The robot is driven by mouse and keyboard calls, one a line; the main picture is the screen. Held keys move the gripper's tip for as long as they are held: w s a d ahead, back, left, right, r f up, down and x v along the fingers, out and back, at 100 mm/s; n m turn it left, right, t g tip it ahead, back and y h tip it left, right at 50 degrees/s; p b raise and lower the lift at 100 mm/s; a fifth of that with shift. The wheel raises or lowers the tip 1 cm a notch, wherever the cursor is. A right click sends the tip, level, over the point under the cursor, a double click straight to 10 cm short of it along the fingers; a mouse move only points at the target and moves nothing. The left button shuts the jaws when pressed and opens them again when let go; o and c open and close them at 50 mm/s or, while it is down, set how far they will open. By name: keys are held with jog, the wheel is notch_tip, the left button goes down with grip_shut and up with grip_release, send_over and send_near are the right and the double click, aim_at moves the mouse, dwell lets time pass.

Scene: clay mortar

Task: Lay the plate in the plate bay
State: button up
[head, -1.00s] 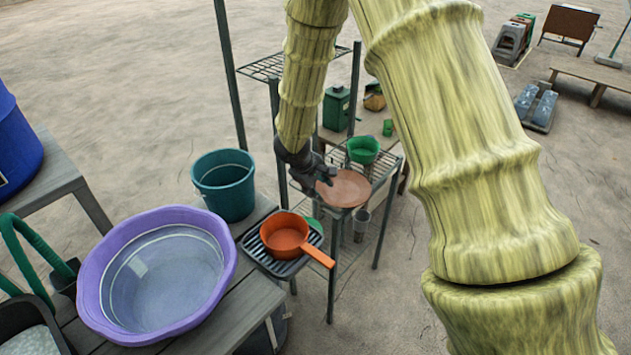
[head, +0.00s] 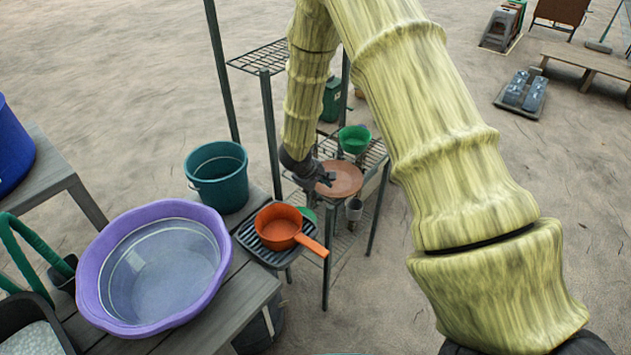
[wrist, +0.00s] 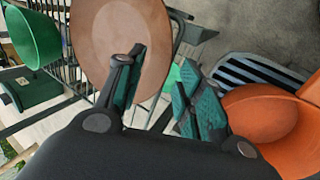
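The plate (head: 342,180) is a flat, round, brown-orange disc. It appears to lie level at the top of the metal rack in the head view. It also shows large in the wrist view (wrist: 125,30). My gripper (head: 324,179) is at the plate's left edge. In the wrist view my gripper (wrist: 160,92) has its two fingers apart, with a gap between them.
A green bowl (head: 354,139) sits behind the plate on the rack. An orange pan (head: 279,226) stands on a black ribbed drainer (head: 252,243) to the left. A teal bucket (head: 217,178) and a purple basin (head: 152,268) stand farther left.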

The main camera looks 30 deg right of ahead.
aim_at(322, 192)
jog(key=shift+p+x, duration=0.3)
jog(key=shift+x, duration=1.15)
jog(key=shift+c, duration=0.2)
grip_shut()
